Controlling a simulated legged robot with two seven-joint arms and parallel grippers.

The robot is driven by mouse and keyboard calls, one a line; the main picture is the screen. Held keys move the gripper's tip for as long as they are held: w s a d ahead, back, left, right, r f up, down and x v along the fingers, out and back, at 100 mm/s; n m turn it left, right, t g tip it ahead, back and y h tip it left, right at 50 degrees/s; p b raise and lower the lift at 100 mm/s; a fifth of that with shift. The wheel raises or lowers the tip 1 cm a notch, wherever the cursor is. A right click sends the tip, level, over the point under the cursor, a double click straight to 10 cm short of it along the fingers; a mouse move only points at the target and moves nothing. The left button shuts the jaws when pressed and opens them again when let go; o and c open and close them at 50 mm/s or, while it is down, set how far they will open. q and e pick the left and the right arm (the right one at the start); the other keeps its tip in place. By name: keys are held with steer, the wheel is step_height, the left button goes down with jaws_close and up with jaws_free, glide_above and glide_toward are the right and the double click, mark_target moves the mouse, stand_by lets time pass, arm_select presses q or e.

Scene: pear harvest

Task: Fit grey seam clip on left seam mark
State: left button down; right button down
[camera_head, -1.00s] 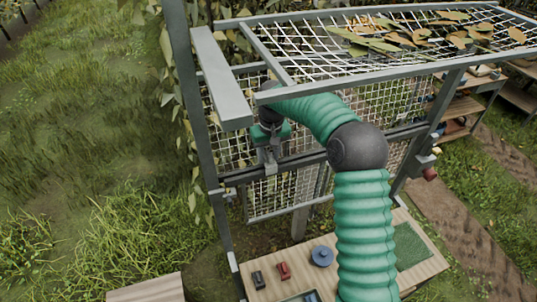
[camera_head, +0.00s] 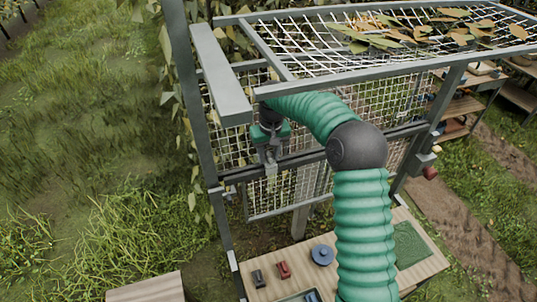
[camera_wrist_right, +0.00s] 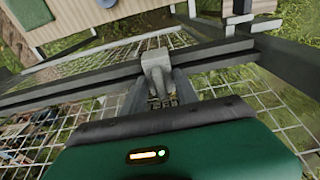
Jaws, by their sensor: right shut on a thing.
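My right gripper (camera_head: 270,158) is at the left part of the dark rail (camera_head: 300,160) across the mesh frame. It is shut on a grey clip (camera_head: 271,170), which shows as a small pale block at the fingertips. In the right wrist view the grey clip (camera_wrist_right: 156,62) is between the fingers and overlaps the rail (camera_wrist_right: 80,82). I cannot tell whether it touches or sits around the rail. I cannot make out a left seam mark; the gripper and clip cover part of the rail. My left gripper is not in view.
A wooden bench (camera_head: 425,268) below carries a black piece (camera_head: 258,278), a red piece (camera_head: 284,269), a blue round item (camera_head: 322,255) and a green mat (camera_head: 410,246). Grey frame bars (camera_head: 222,80) and netting (camera_head: 390,35) with leaves stand close above the arm.

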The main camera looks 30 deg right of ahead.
steer(key=shift+f+b, duration=0.4)
steer(key=shift+f, duration=0.3)
stand_by(0.4)
steer(key=c, duration=0.9)
jaws_free()
steer(key=shift+o, duration=0.2)
